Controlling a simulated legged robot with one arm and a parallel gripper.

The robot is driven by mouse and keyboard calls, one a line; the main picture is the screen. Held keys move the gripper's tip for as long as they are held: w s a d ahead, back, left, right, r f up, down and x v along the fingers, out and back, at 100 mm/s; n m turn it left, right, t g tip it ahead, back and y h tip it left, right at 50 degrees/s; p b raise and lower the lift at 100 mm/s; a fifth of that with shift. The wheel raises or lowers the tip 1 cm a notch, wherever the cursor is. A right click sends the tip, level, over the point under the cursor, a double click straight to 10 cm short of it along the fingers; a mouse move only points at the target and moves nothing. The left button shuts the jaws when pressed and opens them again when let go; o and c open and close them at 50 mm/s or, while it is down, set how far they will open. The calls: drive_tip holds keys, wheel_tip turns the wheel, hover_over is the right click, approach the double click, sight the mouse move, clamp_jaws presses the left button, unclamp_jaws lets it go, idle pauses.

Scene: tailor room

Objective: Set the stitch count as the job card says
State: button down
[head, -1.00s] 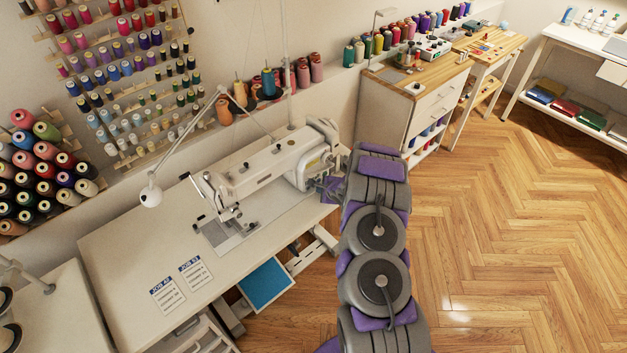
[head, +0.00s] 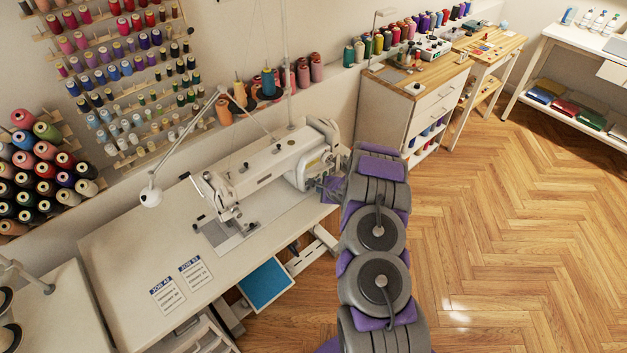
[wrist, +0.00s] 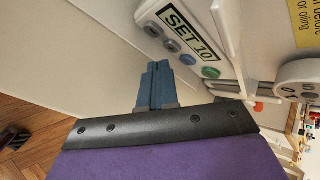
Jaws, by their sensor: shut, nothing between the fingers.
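The sewing machine (head: 262,172) stands on the white table, with my gripper (head: 330,187) at its right end. In the wrist view, a white control panel (wrist: 232,58) reads "SET 10".
A lamp (head: 151,195) reaches over the table's left side. A blue pad (head: 265,284) sits below the table's front edge. A wooden-topped cabinet (head: 415,95) stands to the right at the wall. The wooden floor (head: 530,240) at right is clear. A red knob (wrist: 258,106) is near the panel.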

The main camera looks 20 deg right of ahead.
drive_tip(key=shift+w+a+r+p, duration=0.1)
drive_tip(key=shift+w+r+p, duration=0.1)
drive_tip(key=shift+p, duration=0.3)
drive_tip(key=shift+w, duration=0.25)
drive_tip(key=shift+w+a+p, duration=0.1)
drive_tip(key=shift+p, duration=0.3)
idle(0.4)
drive_tip(key=shift+s+f+p, duration=0.15)
drive_tip(key=shift+s+p, duration=0.15)
drive_tip(key=shift+s, duration=0.3)
drive_tip(key=shift+s+d+p, duration=0.25)
drive_tip(key=shift+s+d, duration=0.15)
drive_tip(key=shift+s, duration=0.55)
drive_tip(key=shift+s+d+p, duration=0.25)
drive_tip(key=shift+s+d, duration=0.15)
drive_tip(key=shift+s, duration=0.55)
drive_tip(key=shift+s+d+p, duration=0.25)
drive_tip(key=shift+s+d, duration=0.15)
drive_tip(key=shift+s, duration=0.55)
idle(0.4)
